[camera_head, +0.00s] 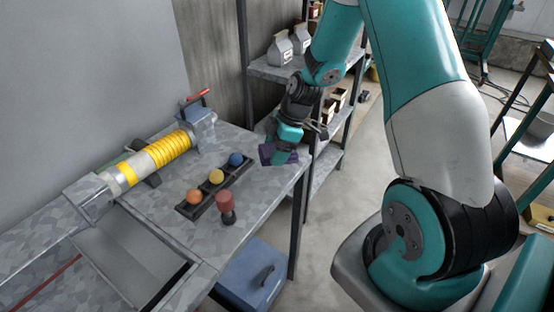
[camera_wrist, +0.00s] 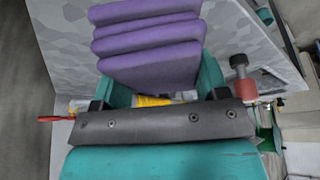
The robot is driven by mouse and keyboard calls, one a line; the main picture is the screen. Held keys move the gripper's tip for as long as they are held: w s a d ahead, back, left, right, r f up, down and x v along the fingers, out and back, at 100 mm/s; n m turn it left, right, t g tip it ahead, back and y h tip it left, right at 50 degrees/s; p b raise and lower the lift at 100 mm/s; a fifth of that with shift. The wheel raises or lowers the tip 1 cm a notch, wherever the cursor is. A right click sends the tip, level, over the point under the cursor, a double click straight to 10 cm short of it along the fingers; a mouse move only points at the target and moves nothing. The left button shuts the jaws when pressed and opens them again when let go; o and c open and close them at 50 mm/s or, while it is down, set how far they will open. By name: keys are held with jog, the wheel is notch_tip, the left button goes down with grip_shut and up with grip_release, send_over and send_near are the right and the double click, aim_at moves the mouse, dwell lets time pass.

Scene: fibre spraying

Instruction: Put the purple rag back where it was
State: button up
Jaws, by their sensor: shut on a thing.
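The purple rag (camera_wrist: 150,48) is folded in several layers and fills the upper middle of the wrist view, held between the fingers of my gripper (camera_wrist: 160,95). In the head view, the rag (camera_head: 268,154) shows dark purple at the tip of my gripper (camera_head: 285,146), over the right far edge of the grey patterned table (camera_head: 150,205). My gripper is shut on the rag. Whether the rag touches the tabletop is hard to tell.
A black tray (camera_head: 190,212) holds orange, yellow and blue balls. A red-headed object (camera_head: 226,203) stands beside it. A yellow-banded cylinder device (camera_head: 155,155) lies along the wall. A metal shelf (camera_head: 272,70) with grey bags stands behind my gripper. A blue box (camera_head: 250,275) sits below the table.

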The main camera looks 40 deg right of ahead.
jog(key=shift+f, duration=2.2)
jog(key=shift+f, duration=0.1)
jog(key=o, duration=0.9)
jog(key=v, duration=0.4)
jog(key=b+v, duration=0.1)
jog(key=v, duration=0.7)
jog(key=shift+a, duration=0.35)
notch_tip(320, 180, up, 5)
jog(key=m, duration=0.1)
send_over(276, 170)
jog(key=s+a, duration=0.3)
jog(key=a, duration=0.1)
jog(key=s+a+r+m+g, duration=0.1)
jog(key=s+a+r, duration=0.2)
jog(key=s+a, duration=0.15)
jog(key=s+a+r+m, duration=0.1)
jog(key=s+a+r, duration=0.15)
jog(key=a, duration=0.35)
jog(key=s+a+r+m, duration=0.1)
jog(key=s+a, duration=0.2)
jog(key=s, duration=0.3)
jog(key=s+a+r+m+g, duration=0.1)
jog(key=s+a+m, duration=0.1)
jog(key=s, duration=0.4)
jog(key=shift+s+a+r, duration=0.25)
jog(key=shift+s+a, duration=0.1)
jog(key=shift+a, duration=0.5)
